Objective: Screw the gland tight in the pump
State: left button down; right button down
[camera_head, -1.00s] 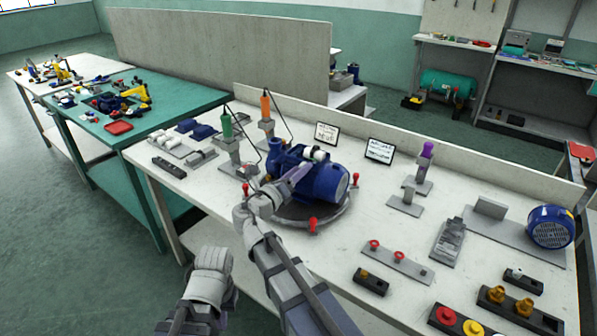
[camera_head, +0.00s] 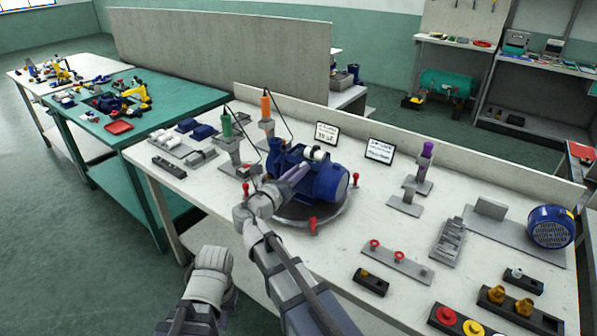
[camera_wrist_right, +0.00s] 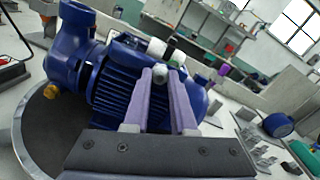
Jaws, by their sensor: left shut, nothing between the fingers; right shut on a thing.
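The blue pump (camera_head: 322,182) stands on a round grey turntable (camera_head: 290,212) on the white bench. My right gripper (camera_head: 303,172) reaches over the pump's near side. The fingers hide part of the pump body, and the gland's thread is not visible. My left gripper (camera_head: 195,312) is low in front of the bench, shut and empty, its fingertips hard to make out.
Green (camera_head: 227,125) and orange (camera_head: 266,106) handled tools stand on posts behind left, with cables near the pump. A purple-handled tool (camera_head: 426,150) stands to the right. Red knobs ring the turntable.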

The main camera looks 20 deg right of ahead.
jog(key=shift+m, duration=0.4)
jog(key=shift+m, duration=1.7)
jog(key=shift+m, duration=1.7)
